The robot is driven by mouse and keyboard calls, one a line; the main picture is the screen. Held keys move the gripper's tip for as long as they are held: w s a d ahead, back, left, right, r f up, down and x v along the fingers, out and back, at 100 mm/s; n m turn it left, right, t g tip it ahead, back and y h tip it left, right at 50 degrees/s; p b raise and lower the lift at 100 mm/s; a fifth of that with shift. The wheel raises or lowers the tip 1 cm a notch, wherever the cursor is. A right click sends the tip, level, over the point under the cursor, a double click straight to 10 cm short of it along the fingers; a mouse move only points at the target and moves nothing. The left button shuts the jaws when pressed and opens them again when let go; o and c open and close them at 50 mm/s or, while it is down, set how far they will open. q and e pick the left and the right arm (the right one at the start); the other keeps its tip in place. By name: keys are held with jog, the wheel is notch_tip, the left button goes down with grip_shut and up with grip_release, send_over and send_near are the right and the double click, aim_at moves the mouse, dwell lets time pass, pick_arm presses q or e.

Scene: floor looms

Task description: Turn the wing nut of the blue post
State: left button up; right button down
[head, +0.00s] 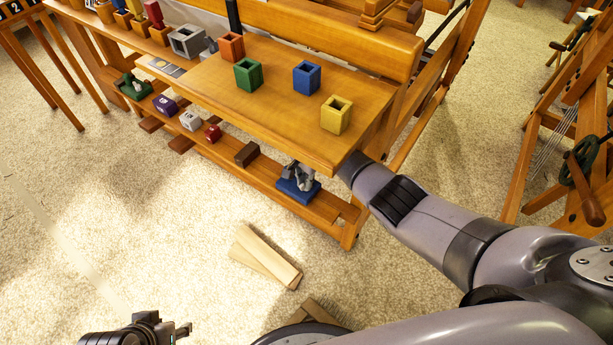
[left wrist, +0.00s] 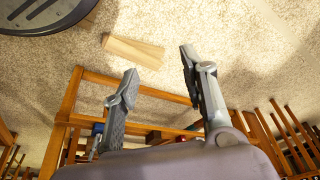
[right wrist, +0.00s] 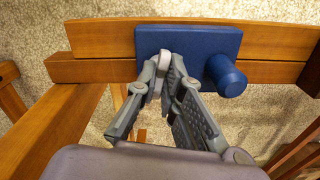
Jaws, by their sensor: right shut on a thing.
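The blue post, a flat blue base (head: 298,192) with a short blue cylinder, sits at the right end of the low shelf, under the bench top. In the right wrist view, the blue base (right wrist: 220,42) lies across a wooden rail and the cylinder (right wrist: 230,76) stands right of my fingers. My right gripper (right wrist: 165,68) is shut on the wing nut at the base; the fingers hide most of it. The right gripper (head: 304,176) is partly behind the bench edge in the head view. My left gripper (head: 182,328) is open and empty; its fingers stand apart in the left wrist view (left wrist: 158,68).
The wooden bench top (head: 290,105) overhangs the shelf, with orange, green, blue and yellow hollow blocks on it. A green post (head: 135,88) and several small blocks stand along the low shelf (head: 228,148). Wooden planks (head: 264,257) lie on the carpet. A loom frame is at right.

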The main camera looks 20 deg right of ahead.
jog(key=shift+r+n+p, duration=0.15)
jog(key=shift+n+p, duration=0.6)
jog(key=shift+n, duration=0.15)
jog(key=n+p, duration=0.1)
jog(key=n, duration=0.3)
jog(key=shift+a, duration=0.1)
pick_arm(q)
jog(key=x, duration=0.6)
jog(key=shift+f+p, duration=0.2)
jog(key=shift+p, duration=0.25)
pick_arm(e)
jog(key=shift+n, duration=2.3)
pick_arm(q)
jog(key=shift+d, duration=0.15)
pick_arm(e)
jog(key=c, duration=1.7)
grip_release()
jog(key=shift+r, duration=3.6)
